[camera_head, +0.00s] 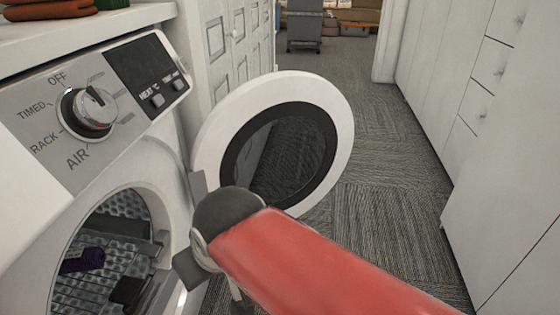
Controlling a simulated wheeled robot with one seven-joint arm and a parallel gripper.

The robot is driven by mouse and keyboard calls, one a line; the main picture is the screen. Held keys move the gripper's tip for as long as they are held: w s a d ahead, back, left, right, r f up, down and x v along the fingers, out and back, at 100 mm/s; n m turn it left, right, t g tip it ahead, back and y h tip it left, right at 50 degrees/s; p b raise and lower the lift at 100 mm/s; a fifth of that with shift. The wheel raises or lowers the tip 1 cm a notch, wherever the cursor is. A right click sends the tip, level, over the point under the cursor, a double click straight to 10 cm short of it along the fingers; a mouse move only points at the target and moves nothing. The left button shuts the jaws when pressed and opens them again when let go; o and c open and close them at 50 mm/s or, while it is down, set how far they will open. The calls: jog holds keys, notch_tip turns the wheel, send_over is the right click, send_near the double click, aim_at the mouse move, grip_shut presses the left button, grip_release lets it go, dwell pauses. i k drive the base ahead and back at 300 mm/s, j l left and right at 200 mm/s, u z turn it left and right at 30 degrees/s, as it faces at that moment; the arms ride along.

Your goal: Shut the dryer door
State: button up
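The dryer (40,128) stands at the left, with a dial and a dark display on its front panel. Its round door (340,118), a white ring around dark glass, is swung wide open to the right of the drum opening. A dark purple item (84,260) lies inside the perforated drum. My red arm reaches in from the lower right, and its dark end covers the lower left part of the door. Part of my gripper (188,268) shows between the drum opening and the door.
White cabinets (478,85) line the right side, and a white panelled unit (225,50) stands behind the dryer. Folded cloths (50,9) lie on the shelf above. The carpeted aisle (385,165) is clear back to a grey chair (303,28).

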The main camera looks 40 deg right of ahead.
aim_at(285, 138)
jog(key=l+z, duration=0.1)
jog(key=z, duration=2.1)
jog(key=i+l, duration=0.1)
jog(key=i, duration=0.55)
jog(key=i+l, duration=0.15)
jog(key=i, duration=0.45)
jog(key=i+l, duration=0.1)
jog(key=i, duration=0.55)
jog(key=i+j+u, duration=0.15)
jog(key=i+u, duration=0.3)
jog(key=i, duration=0.2)
jog(key=i+l+u, duration=0.1)
jog(key=i+u, duration=0.4)
jog(key=i+l+u, duration=0.45)
jog(key=i, duration=0.25)
jog(key=i+u, duration=0.1)
jog(key=u, duration=0.3)
jog(key=i+u, duration=0.15)
jog(key=u, duration=0.3)
jog(key=i+u, duration=0.1)
jog(key=u, duration=0.3)
jog(key=i+l+u, duration=0.1)
jog(key=u, duration=0.35)
jog(key=i+l+u, duration=0.1)
jog(key=u, duration=2.25)
jog(key=k+l, duration=0.1)
jog(key=k, duration=0.2)
jog(key=k+l+z, duration=0.1)
jog(key=k, duration=0.15)
